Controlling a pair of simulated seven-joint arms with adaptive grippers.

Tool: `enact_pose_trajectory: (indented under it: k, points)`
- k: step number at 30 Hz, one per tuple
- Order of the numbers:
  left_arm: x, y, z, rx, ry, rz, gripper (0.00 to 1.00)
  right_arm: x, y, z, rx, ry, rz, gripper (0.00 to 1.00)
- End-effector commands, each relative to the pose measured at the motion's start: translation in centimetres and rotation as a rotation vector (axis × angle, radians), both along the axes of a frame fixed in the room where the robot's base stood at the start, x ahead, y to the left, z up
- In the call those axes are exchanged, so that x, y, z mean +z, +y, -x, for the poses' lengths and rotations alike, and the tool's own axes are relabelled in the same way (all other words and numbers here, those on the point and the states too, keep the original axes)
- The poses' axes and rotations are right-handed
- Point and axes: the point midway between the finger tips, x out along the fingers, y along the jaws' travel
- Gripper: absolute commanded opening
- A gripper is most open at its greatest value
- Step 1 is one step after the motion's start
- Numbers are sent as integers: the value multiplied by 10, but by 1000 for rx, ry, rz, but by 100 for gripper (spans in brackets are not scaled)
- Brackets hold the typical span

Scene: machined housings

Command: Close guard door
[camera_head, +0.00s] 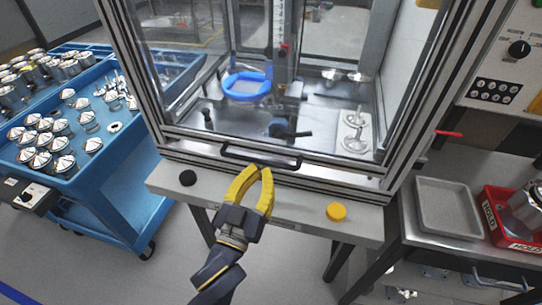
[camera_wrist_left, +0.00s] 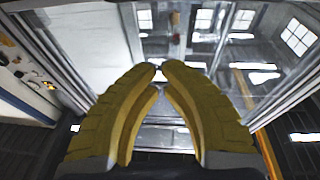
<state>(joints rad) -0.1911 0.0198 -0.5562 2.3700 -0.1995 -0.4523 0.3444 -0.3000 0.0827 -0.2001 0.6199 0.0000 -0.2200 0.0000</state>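The guard door is a clear panel in a metal frame on the front of the machine enclosure, with a black bar handle (camera_head: 260,158) low on it. I cannot tell for sure how far open it stands. My left gripper (camera_head: 258,170) has yellow fingers, which point up at the handle from just below and in front of it. Its tips are close together with a narrow gap and nothing clearly between them. In the left wrist view the fingertips (camera_wrist_left: 160,66) also show a small gap, and the handle cannot be made out there. My right gripper is not in view.
A ledge (camera_head: 300,208) in front of the enclosure carries a black button (camera_head: 187,178) and a yellow button (camera_head: 336,211). A blue cart (camera_head: 100,190) with metal parts stands left. A grey tray (camera_head: 450,208) and a red bin (camera_head: 497,218) stand on the right bench.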

Motion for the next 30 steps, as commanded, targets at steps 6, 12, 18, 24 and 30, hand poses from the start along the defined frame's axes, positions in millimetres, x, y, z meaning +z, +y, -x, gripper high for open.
enact_pose_trajectory:
  k: [6, 12, 18, 24, 30]
  points:
    - [7, -13, 16, 65, 51, -71, 0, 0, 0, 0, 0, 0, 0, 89]
    - [1, -8, 8, 95, 78, -92, 0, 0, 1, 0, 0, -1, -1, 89]
    - [5, -15, -13, 94, 76, -90, 0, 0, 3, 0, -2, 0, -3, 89]
    - [9, -25, -44, 93, 76, -89, 0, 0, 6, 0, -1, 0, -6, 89]
    - [13, -34, -71, 93, 77, -89, 0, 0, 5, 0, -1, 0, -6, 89]
